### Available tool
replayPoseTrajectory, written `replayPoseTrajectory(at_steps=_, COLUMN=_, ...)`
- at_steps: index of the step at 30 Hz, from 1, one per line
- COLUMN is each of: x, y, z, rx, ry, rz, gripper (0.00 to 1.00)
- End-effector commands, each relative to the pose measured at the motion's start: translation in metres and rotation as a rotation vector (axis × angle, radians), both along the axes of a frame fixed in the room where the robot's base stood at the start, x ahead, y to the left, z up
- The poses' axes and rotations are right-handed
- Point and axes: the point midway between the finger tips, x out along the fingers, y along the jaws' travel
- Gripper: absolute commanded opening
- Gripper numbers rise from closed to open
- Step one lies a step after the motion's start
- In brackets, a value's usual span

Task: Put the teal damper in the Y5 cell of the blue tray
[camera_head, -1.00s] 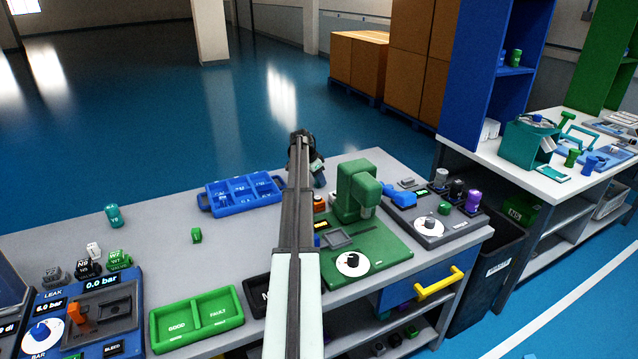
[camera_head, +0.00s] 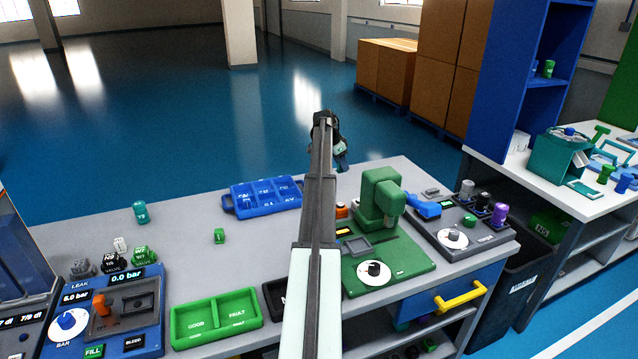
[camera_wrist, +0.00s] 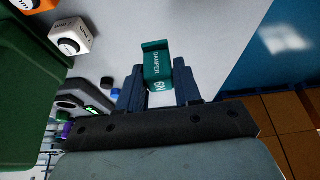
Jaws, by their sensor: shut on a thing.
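The teal damper (camera_wrist: 157,66), marked "DAMPER 6N", sits between the two dark blue fingers of my gripper (camera_wrist: 160,92) in the wrist view. The gripper is shut on it. In the head view, my gripper (camera_head: 341,158) is above the far edge of the bench, to the right of the blue tray. The held damper is hard to make out there. The blue tray (camera_head: 230,206) lies at the far side of the bench, with several cells. Its cell labels are too small to read surely, and my arm passes close to its right end.
A green press (camera_head: 380,200) stands right of my arm, with a grey gauge unit (camera_head: 452,238) beyond. A green two-part tray (camera_head: 215,318) is at the front. A teal cylinder (camera_head: 141,212) and a small green block (camera_head: 219,236) stand on open bench at left.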

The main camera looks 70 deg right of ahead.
Motion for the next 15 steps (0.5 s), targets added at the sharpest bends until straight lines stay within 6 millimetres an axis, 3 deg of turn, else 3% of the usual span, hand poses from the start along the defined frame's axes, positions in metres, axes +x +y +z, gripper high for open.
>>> replayPoseTrajectory(at_steps=4, x=0.036, y=0.012, z=0.005, rx=-0.001, ry=-0.001, rz=0.039, gripper=0.04)
replayPoseTrajectory(at_steps=8, x=0.085, y=0.033, z=0.007, rx=-0.002, ry=-0.001, rz=0.093, gripper=0.04)
replayPoseTrajectory(at_steps=15, x=0.172, y=0.088, z=0.011, rx=-0.009, ry=-0.003, rz=0.2, gripper=0.04)
